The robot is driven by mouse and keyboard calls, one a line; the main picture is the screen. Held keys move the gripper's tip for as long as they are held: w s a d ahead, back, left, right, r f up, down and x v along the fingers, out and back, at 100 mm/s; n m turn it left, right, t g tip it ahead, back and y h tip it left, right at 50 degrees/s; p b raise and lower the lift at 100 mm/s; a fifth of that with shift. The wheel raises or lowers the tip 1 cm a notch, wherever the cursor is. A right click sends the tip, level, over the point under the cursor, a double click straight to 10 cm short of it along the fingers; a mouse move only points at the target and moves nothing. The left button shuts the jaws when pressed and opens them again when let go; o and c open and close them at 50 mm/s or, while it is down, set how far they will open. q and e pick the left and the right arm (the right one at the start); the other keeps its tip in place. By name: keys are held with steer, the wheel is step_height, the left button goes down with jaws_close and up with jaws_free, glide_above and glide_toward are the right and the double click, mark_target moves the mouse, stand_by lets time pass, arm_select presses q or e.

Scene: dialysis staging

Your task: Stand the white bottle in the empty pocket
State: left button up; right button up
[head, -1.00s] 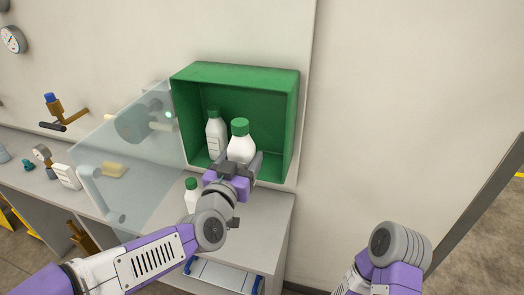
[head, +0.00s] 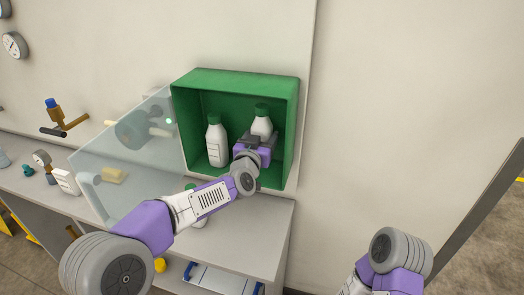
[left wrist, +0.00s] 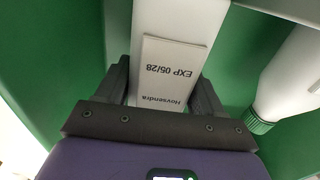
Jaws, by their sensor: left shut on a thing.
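A white bottle with a green cap (head: 262,124) is inside the green box (head: 293,135) on the wall, toward its right side. My left gripper (head: 255,145) is shut on this bottle and reaches into the box. In the left wrist view, the bottle's label (left wrist: 170,72) reads EXP 05/28 and sits between the fingers (left wrist: 162,85). A second white bottle (head: 216,143) stands in the left part of the box; it also shows in the left wrist view (left wrist: 290,75). The held bottle's base is hidden by my gripper. I cannot make out pocket dividers.
A clear door (head: 125,155) stands open at the box's left. Another bottle on the counter (head: 265,222) is mostly hidden behind my left arm. A white carton (head: 66,181) lies farther left. My right arm is low, its gripper out of frame.

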arm_select(q)
step_height(320, 180, down, 4)
steer(key=shift+f+b, duration=0.1)
steer(key=shift+b, duration=0.45)
steer(key=shift+w+d+f, duration=0.1)
steer(key=shift+w+f, duration=0.1)
steer(key=shift+f, duration=0.1)
steer(key=o, duration=1.4)
steer(key=shift+f, duration=0.1)
